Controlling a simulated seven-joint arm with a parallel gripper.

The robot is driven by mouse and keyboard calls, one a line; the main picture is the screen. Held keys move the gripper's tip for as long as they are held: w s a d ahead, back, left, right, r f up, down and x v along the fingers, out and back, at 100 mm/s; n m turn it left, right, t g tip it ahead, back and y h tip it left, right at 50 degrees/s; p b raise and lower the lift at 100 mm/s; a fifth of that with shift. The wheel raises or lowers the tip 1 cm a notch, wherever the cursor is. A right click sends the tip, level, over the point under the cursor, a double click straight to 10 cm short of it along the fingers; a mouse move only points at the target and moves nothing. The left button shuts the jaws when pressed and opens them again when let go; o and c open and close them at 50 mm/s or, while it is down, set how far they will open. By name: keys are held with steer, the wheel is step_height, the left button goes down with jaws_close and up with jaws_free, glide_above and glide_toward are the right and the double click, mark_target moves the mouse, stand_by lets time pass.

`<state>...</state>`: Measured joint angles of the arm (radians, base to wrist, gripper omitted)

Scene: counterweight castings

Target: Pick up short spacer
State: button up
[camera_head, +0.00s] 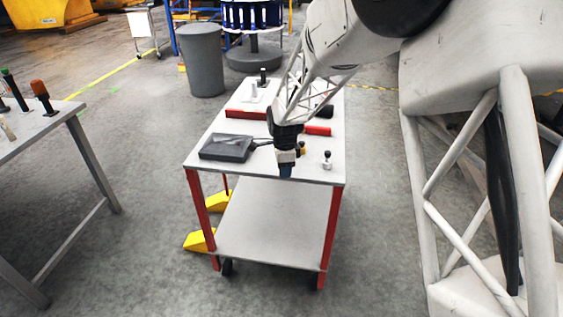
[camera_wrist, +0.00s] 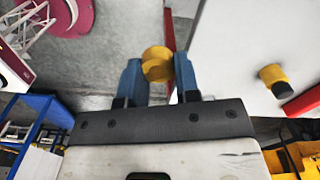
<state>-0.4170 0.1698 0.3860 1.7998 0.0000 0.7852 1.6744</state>
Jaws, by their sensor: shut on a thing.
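My gripper (camera_wrist: 158,74) has two blue fingers, shut on a short yellow round piece in the wrist view, which I take to be the short spacer (camera_wrist: 157,60). The piece sits between the fingertips, with grey floor behind it. In the head view my gripper (camera_head: 286,171) points down at the front edge of the cart top (camera_head: 222,169). The held piece cannot be made out there.
On the cart are a dark grey flat block (camera_head: 226,147), a small silver knobbed piece (camera_head: 327,160), a yellow piece (camera_head: 302,147) and red bars (camera_head: 245,114). A second table (camera_head: 35,128) stands left, with a grey bin (camera_head: 202,62) behind.

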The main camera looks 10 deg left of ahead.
steer(key=shift+s+d+r, duration=0.1)
steer(key=shift+s+d, duration=0.2)
steer(key=shift+s, duration=0.45)
steer(key=shift+s+d, duration=0.3)
steer(key=shift+s, duration=0.4)
steer(key=shift+w+a, duration=0.1)
steer(key=w+a+r, duration=0.1)
steer(key=w+a, duration=0.5)
steer(key=a, duration=0.4)
steer(key=w+a+r, duration=0.1)
steer(key=w+a, duration=0.5)
steer(key=a, duration=0.5)
steer(key=w+a+r, duration=0.2)
steer(key=w+a, duration=0.5)
steer(key=a, duration=0.3)
steer(key=shift+a, duration=0.15)
steer(key=shift+f, duration=2.6)
